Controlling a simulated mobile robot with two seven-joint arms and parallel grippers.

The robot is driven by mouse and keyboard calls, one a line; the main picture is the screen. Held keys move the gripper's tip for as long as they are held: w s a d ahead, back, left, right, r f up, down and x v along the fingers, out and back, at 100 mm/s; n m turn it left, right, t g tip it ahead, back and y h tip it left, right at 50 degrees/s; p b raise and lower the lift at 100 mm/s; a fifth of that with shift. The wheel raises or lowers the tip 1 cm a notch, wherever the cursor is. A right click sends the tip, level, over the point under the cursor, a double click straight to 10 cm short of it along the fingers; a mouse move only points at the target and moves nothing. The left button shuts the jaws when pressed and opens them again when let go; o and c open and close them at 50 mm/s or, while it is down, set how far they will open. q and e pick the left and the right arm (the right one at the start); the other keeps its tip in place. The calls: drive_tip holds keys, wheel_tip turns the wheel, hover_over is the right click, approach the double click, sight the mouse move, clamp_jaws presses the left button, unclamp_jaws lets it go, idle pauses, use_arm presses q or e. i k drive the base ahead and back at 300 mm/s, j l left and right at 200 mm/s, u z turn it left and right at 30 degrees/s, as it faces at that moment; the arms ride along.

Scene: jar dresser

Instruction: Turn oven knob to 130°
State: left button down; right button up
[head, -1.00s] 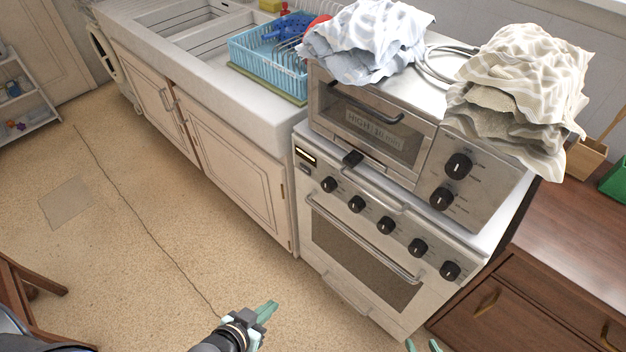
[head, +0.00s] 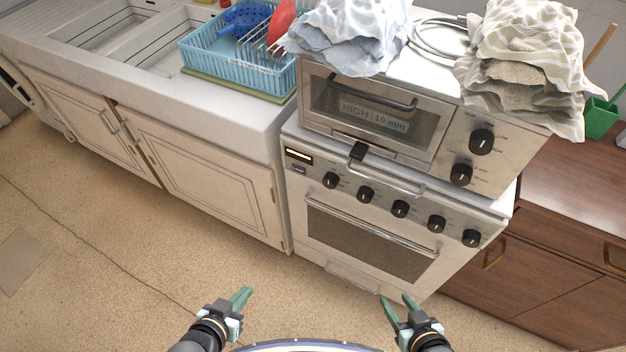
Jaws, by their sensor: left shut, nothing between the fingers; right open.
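The white oven (head: 365,243) stands ahead of me, with a row of several black knobs across its front panel; one is the middle knob (head: 400,209). A smaller toaster oven (head: 375,115) sits on top, with an upper black knob (head: 482,141) and a lower black knob (head: 461,174) on its right panel. The dial markings are too small to read. My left gripper (head: 245,293) is shut and empty, low in front of the oven's left side. My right gripper (head: 395,298) is open and empty, below the oven's front. Neither touches a knob.
Folded cloths, one blue-white (head: 348,35) and one striped stack (head: 525,65), lie on the toaster oven. A blue dish rack (head: 240,65) stands on the sink counter (head: 215,110) at left. A wooden cabinet (head: 560,250) is at right. Open floor (head: 110,250) lies at left.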

sight(331, 180)
drive_tip(key=i+j+z, duration=0.1)
drive_tip(key=j+z, duration=0.25)
drive_tip(key=j, duration=1.85)
